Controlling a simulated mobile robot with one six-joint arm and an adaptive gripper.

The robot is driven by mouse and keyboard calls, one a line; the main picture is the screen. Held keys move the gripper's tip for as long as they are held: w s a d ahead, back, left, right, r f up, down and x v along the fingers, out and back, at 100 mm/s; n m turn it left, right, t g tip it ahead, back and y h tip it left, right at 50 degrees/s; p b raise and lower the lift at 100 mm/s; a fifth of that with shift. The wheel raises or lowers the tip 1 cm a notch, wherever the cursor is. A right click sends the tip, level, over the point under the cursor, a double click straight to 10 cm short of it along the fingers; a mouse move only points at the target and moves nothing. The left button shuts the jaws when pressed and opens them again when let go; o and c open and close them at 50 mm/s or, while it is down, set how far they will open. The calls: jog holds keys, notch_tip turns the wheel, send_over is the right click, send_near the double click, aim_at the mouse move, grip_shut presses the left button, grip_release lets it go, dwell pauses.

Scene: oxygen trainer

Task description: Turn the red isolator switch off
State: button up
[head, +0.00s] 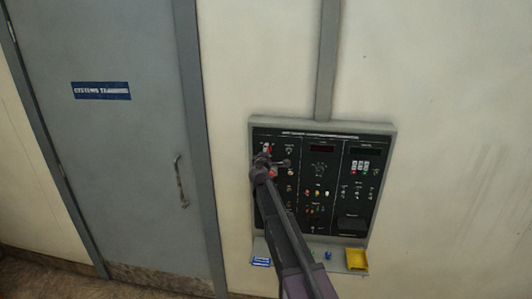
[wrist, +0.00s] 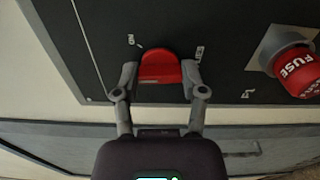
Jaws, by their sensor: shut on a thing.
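The red isolator switch (wrist: 160,68) is a rounded red knob on the black panel, seen at the top middle of the wrist view. White lettering stands on both sides of it, with "ON" on the left. My gripper (wrist: 160,80) has one finger on each side of the knob and is shut on it. In the head view, my gripper (head: 266,162) is at the upper left of the control panel (head: 374,130). It hides most of the switch there, with only a little red showing. The knob's exact pointing direction is hard to tell.
A red knob marked "FUSE" (wrist: 297,72) sticks out right of the switch in the wrist view. The panel carries several other small switches and lamps. A yellow tray (head: 357,259) sits on the ledge below. A grey door (head: 120,150) is at the left.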

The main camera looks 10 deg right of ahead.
jog(key=n, duration=0.4)
jog(key=shift+w+n, duration=0.1)
jog(key=shift+n, duration=1.9)
jog(key=o, duration=1.1)
jog(key=shift+o, duration=0.2)
jog(key=v, duration=1.2)
